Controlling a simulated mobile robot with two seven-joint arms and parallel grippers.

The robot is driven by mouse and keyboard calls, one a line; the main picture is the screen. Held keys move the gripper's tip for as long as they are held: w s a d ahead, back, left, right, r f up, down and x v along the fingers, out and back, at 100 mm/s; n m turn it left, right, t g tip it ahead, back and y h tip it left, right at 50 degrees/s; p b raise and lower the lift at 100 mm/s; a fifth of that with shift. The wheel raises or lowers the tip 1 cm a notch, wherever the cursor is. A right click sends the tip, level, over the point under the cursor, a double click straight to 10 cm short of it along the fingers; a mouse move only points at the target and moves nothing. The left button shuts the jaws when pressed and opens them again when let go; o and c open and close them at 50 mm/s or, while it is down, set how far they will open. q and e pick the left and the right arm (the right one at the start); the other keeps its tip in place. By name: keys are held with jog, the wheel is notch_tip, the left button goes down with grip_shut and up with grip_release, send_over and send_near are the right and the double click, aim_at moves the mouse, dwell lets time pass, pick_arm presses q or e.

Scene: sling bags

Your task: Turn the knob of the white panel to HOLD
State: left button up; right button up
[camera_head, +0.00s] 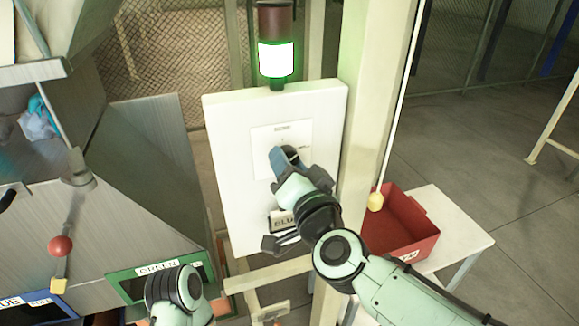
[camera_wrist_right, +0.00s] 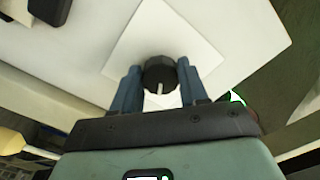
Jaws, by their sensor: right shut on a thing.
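The white panel (camera_head: 231,140) stands upright in the middle of the head view, with a paler square plate (camera_head: 262,135) on its face. My right gripper (camera_head: 287,158) reaches this plate and hides the knob there. In the right wrist view, the black round knob (camera_wrist_right: 159,72) sits between the two blue fingers of my right gripper (camera_wrist_right: 160,82), which are shut on it. A light pointer mark on the knob points toward the bottom of that view. The HOLD marking cannot be read. Only a part of my left arm shows at the bottom left; its gripper is not in view.
A lamp (camera_head: 276,58) glows white-green above the panel. A red bin (camera_head: 408,222) is on a white table (camera_head: 462,235) at right.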

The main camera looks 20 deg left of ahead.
pick_arm(q)
jog(key=shift+s+f+b, duration=0.5)
jog(key=shift+s+f, duration=0.05)
jog(key=shift+f, duration=0.2)
pick_arm(e)
jog(key=m, duration=0.6)
jog(key=shift+r, duration=0.1)
jog(key=shift+m, duration=0.4)
jog(key=o, duration=1.1)
jog(key=shift+c, duration=0.2)
jog(key=shift+s, duration=0.15)
pick_arm(q)
jog(key=shift+s+f, duration=0.15)
jog(key=shift+f, duration=0.15)
pick_arm(e)
jog(key=v, duration=1.3)
jog(key=shift+d, duration=0.1)
